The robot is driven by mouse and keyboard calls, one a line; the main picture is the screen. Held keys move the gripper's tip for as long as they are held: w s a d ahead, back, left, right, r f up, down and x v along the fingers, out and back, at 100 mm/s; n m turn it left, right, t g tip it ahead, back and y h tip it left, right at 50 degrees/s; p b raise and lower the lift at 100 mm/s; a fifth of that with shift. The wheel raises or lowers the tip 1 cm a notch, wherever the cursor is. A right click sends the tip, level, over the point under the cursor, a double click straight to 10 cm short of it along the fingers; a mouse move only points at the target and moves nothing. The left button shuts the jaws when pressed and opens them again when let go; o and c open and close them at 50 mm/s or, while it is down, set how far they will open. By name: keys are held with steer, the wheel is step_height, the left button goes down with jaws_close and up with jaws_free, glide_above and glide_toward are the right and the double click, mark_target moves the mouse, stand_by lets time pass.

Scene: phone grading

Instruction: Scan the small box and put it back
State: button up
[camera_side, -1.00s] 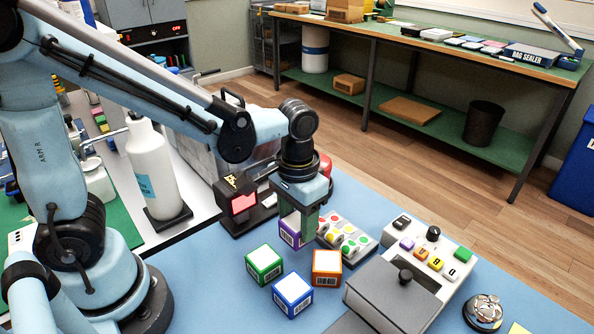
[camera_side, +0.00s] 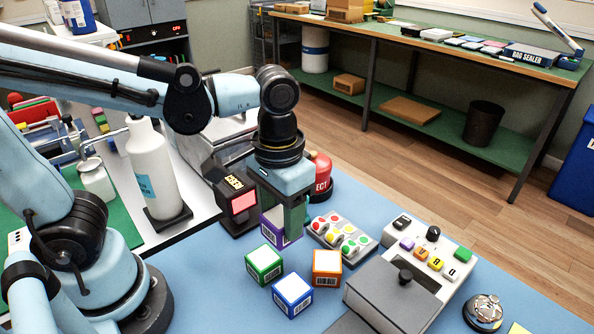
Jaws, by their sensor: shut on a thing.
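My gripper (camera_side: 287,214) is shut on a small white box with purple edges (camera_side: 271,230). It holds the box upright, just right of the black scanner (camera_side: 234,200) with its lit red window. A barcode shows on the box's lower front; the fingers hide part of its right side. I cannot tell whether the box touches the mat. Three similar boxes sit on the blue mat in front: a green-edged box (camera_side: 264,263), a blue-edged box (camera_side: 292,294) and an orange-edged box (camera_side: 326,267).
A tray of coloured round stickers (camera_side: 342,236) lies right of my gripper. A red button post (camera_side: 319,178) stands behind it. A grey lidded box (camera_side: 390,297), a button panel (camera_side: 432,258) and a bell (camera_side: 484,312) are at the right. A white bottle (camera_side: 152,172) stands left.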

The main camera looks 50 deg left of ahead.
steer(key=w+a+f, duration=0.1)
steer(key=a+f, duration=0.3)
steer(key=a, duration=0.3)
steer(key=shift+f, duration=0.35)
steer(key=shift+w+a, duration=0.1)
stand_by(1.0)
steer(key=s+d+r, duration=0.2)
steer(key=d, duration=0.4)
steer(key=s+d+r, duration=0.1)
steer(key=d+r, duration=0.2)
steer(key=d, duration=0.3)
steer(key=w+a+f, duration=0.7)
steer(key=shift+w+a, duration=0.25)
steer(key=shift+a, duration=0.05)
steer(key=shift+f, duration=1.95)
steer(key=shift+f, duration=0.1)
steer(key=o, duration=0.8)
steer(key=shift+c, duration=0.2)
